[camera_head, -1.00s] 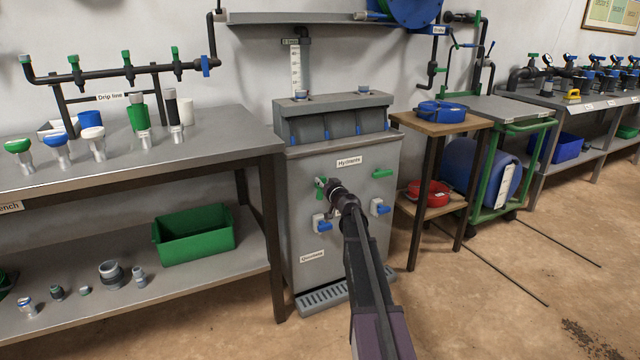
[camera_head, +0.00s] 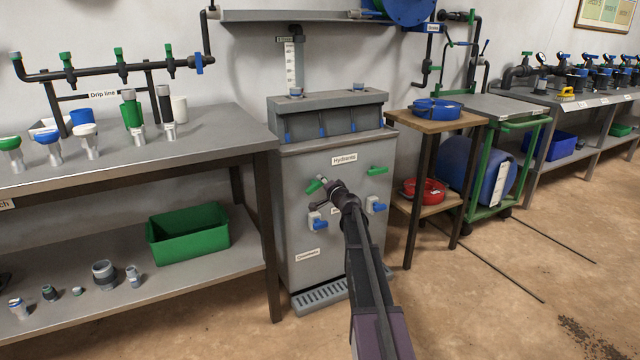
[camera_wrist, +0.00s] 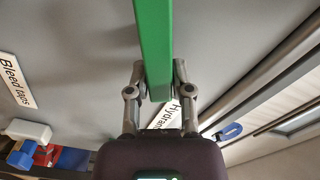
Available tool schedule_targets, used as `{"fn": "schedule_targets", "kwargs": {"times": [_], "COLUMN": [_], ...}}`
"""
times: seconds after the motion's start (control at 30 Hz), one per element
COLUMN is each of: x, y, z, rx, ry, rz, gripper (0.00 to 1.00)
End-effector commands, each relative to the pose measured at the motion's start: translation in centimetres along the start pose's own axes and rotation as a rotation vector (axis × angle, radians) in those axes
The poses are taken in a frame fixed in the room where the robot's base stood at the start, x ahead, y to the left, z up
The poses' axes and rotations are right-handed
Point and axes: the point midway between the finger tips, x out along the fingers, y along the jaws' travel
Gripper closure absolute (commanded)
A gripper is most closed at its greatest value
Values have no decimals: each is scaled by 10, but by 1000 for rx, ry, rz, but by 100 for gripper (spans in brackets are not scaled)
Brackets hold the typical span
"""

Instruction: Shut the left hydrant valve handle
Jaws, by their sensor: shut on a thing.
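The left hydrant valve handle (camera_head: 313,187) is a short green lever on the front of the grey hydrant cabinet (camera_head: 300,231). It is tilted, and my arm's end hides part of it. In the wrist view the green lever (camera_wrist: 154,40) runs up between the two fingers. My gripper (camera_head: 325,183) is shut on this lever, with a finger on each side in the wrist view (camera_wrist: 155,82). The right green handle (camera_head: 377,170) lies nearly level on the same front, apart from my gripper.
Blue taps sit below the handles, one at left (camera_head: 317,222) and one at right (camera_head: 376,206). A steel bench (camera_head: 215,145) stands to the left. A wooden stand (camera_head: 455,123) with blue and red coils is close on the right. Open floor lies in front.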

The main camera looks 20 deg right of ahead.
Motion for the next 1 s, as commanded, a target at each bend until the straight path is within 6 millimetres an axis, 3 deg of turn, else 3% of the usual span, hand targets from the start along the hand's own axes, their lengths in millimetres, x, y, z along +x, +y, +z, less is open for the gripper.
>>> {"fn": "schedule_targets", "kwargs": {"times": [0.5,1.0], "x": [2,2], "y": [12,14], "z": [2,3], "rx": [423,527], "ry": [1,1], "rz": [0,0], "gripper": [100,100]}}
